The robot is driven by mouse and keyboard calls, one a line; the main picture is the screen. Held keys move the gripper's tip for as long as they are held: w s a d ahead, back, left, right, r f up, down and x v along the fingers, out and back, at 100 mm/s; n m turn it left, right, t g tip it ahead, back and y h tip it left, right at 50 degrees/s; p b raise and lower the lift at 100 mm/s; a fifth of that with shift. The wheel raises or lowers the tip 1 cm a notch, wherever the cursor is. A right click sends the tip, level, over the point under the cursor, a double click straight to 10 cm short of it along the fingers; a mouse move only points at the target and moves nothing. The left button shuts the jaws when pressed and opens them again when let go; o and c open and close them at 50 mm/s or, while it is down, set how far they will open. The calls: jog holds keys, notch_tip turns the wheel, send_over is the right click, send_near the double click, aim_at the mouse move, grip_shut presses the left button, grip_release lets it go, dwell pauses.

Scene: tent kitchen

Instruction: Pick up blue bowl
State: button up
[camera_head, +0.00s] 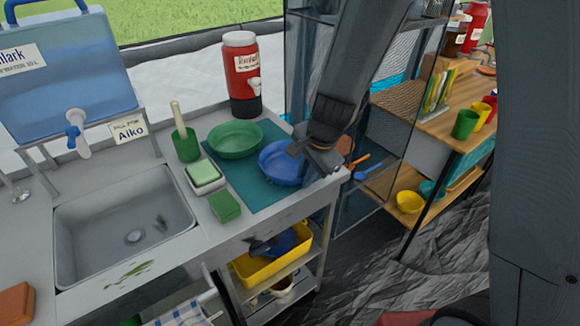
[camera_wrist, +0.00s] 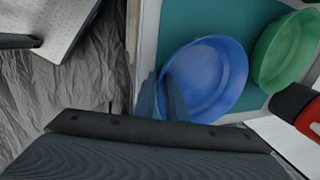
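The blue bowl (camera_head: 280,165) sits upright on a teal mat (camera_head: 262,196) at the right end of the metal counter. My gripper (camera_head: 298,152) reaches down from above at the bowl's right rim. In the wrist view the bowl (camera_wrist: 215,75) fills the middle. The two fingers of my gripper (camera_wrist: 161,97) show apart there, one over the bowl's inside and one just outside its left rim. The rim lies between them. I cannot tell whether either finger touches it.
A green bowl (camera_head: 235,139) stands close to the left of the blue bowl. A red drink cooler (camera_head: 242,75) stands behind. A green cup (camera_head: 187,146), a soap dish (camera_head: 205,177) and a sponge (camera_head: 224,206) are further left. A dark shelf unit (camera_head: 345,185) stands right of the counter.

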grip_shut()
jog(key=shift+r, duration=0.1)
